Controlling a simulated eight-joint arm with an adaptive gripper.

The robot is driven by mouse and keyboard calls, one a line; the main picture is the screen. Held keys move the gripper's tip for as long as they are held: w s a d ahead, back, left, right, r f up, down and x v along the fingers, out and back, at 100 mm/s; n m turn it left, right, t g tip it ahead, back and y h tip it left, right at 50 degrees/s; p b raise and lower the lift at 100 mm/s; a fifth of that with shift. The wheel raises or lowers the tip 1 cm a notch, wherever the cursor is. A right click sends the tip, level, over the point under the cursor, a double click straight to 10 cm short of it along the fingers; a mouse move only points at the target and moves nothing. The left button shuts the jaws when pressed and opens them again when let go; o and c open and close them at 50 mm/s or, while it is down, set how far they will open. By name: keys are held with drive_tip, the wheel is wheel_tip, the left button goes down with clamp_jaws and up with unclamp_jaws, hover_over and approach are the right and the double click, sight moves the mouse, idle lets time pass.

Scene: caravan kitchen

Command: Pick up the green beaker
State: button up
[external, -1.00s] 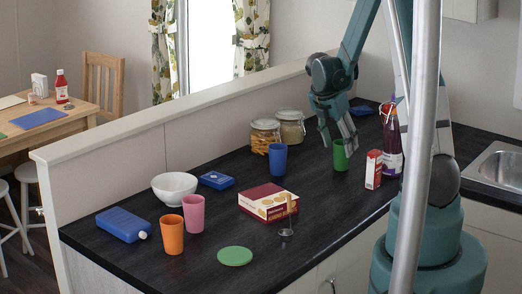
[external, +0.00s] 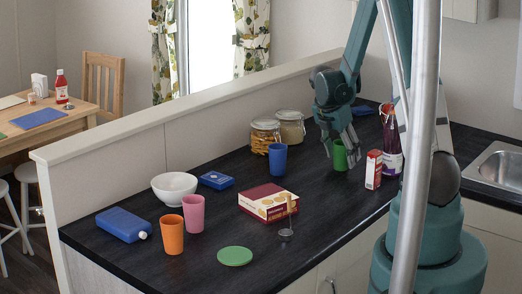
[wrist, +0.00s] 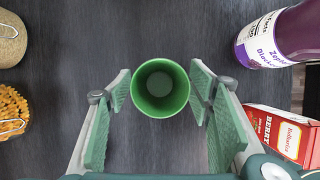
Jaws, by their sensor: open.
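The green beaker (external: 340,158) stands upright on the dark counter, partly covered by my gripper in the external view. In the wrist view the green beaker (wrist: 160,88) is seen from above, open and empty. My gripper (external: 342,150) points down over it. In the wrist view my gripper (wrist: 160,92) is open, with one finger on each side of the beaker's rim. Narrow gaps seem to show between the fingertips and the beaker. Whether either finger touches it is hard to tell.
A red box (external: 374,169) and a purple bottle (external: 391,140) stand close on the right. A blue beaker (external: 278,160) and two glass jars (external: 265,136) stand to the left. A red and cream box (external: 268,203) lies nearer the front. The counter immediately around the green beaker is clear.

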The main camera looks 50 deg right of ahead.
drive_tip(key=c, duration=1)
drive_tip(key=shift+r, duration=0.1)
drive_tip(key=shift+r, duration=4.9)
